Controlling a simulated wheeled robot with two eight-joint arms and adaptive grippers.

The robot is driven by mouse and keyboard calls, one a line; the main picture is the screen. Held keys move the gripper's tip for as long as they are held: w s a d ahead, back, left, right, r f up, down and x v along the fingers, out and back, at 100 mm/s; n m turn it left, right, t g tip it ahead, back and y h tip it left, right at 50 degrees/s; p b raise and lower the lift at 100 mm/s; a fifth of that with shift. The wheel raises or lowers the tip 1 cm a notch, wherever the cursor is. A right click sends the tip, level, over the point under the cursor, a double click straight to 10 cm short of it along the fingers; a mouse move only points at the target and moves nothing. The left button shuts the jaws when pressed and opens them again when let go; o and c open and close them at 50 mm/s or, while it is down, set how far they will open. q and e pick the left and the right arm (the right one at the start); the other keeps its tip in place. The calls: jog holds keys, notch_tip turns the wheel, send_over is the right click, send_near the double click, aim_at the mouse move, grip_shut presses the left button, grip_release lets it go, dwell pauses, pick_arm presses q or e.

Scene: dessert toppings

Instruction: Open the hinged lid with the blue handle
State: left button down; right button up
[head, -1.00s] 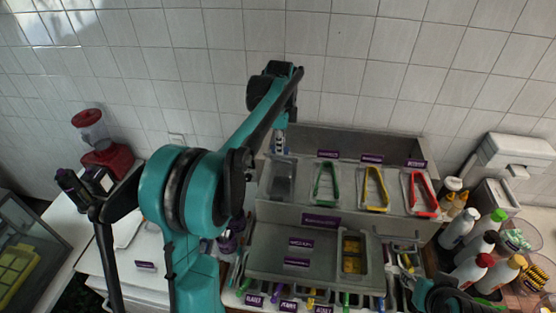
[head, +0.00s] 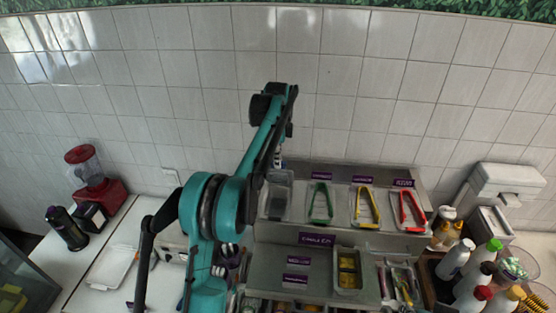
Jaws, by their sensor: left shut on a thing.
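A steel topping station (head: 345,240) has a raised back row of hinged lids. Three lids show coloured handles: green (head: 320,203), yellow (head: 367,207) and red (head: 411,209). The leftmost bin (head: 276,200) in that row looks dark inside, with no lid lying flat over it. My left arm reaches over from the left, and my left gripper (head: 278,160) points down at the back edge of this bin. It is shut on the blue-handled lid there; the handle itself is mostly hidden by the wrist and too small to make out. My right gripper is out of view.
A container of yellow topping (head: 348,268) sits in the lower level. Bottles (head: 455,258) crowd a crate on the right, near a white dispenser (head: 505,185). A red blender (head: 92,175) stands far left. The tiled wall is close behind the station.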

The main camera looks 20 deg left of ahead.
pick_arm(q)
jog(key=shift+s+d+r, duration=0.1)
jog(key=shift+s+r, duration=0.2)
jog(key=shift+s, duration=0.15)
jog(key=shift+w+f, duration=0.1)
jog(key=shift+w, duration=0.05)
jog(key=c, duration=1.5)
grip_release()
jog(key=shift+o, duration=0.2)
notch_tip(320, 180, up, 12)
jog(key=shift+s, duration=0.35)
